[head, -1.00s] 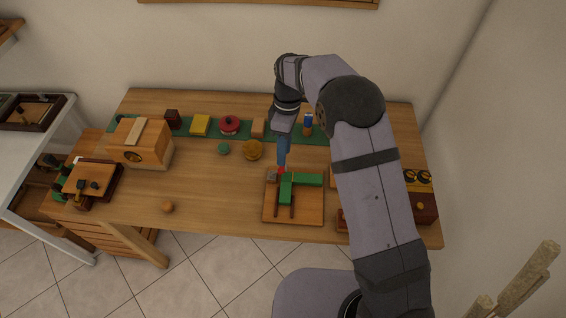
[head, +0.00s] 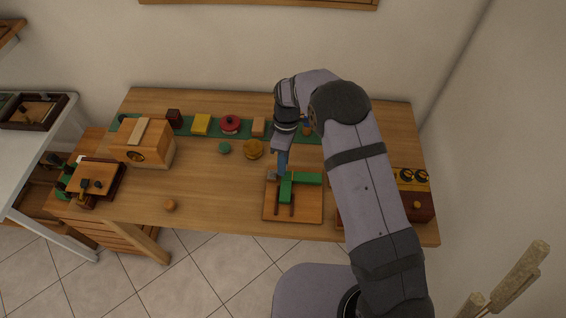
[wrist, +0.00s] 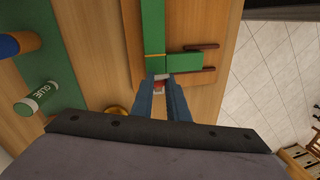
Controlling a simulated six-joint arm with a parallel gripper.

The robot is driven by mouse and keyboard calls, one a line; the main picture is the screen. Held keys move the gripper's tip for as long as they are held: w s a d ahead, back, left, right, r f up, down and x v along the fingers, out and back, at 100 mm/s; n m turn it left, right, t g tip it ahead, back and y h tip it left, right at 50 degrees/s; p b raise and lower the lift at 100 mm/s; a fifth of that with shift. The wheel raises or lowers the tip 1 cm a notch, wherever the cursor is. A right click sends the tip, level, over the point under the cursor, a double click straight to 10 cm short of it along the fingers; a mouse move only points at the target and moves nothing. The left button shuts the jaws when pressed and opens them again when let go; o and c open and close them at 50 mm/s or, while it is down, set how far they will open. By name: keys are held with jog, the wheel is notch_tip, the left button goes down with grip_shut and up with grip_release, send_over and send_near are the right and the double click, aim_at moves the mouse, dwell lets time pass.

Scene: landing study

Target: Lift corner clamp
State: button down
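The corner clamp (wrist: 158,86), a small grey and red piece, sits at the corner where the green bars meet on a wooden board (head: 312,212). In the head view its grey part (head: 271,175) shows just left of my fingertips; the red part is hidden there. My gripper (head: 282,174) points down at the clamp. In the wrist view the two blue fingers (wrist: 159,92) stand apart, one on each side of the red part. Whether they press on it cannot be told. The green bars (head: 307,178) form an L on the board, with dark red strips beside them.
A yellow round piece (head: 253,149) and a green one (head: 224,148) lie left of my gripper. A green mat (head: 182,128) along the back holds several items, including a glue bottle (wrist: 38,98). A wooden box (head: 145,148) stands at left. The table's front-left middle is mostly clear.

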jog(key=shift+a, duration=0.1)
jog(key=shift+a+r+h+b, duration=0.15)
jog(key=shift+a+h+b, duration=0.25)
jog(key=shift+h, duration=0.45)
jog(key=shift+a+r+h+b, duration=0.1)
jog(key=shift+a+h+b, duration=0.25)
jog(key=shift+h, duration=0.5)
jog(key=shift+a+r+m+h+b, duration=0.15)
jog(key=shift+a+m+h+b, duration=0.15)
jog(key=shift+a+h+b, duration=0.6)
jog(key=shift+d+h+b, duration=0.2)
jog(key=shift+h+b, duration=0.1)
jog(key=shift+b, duration=0.05)
jog(key=shift+r, duration=0.15)
jog(key=c, duration=1.7)
grip_release()
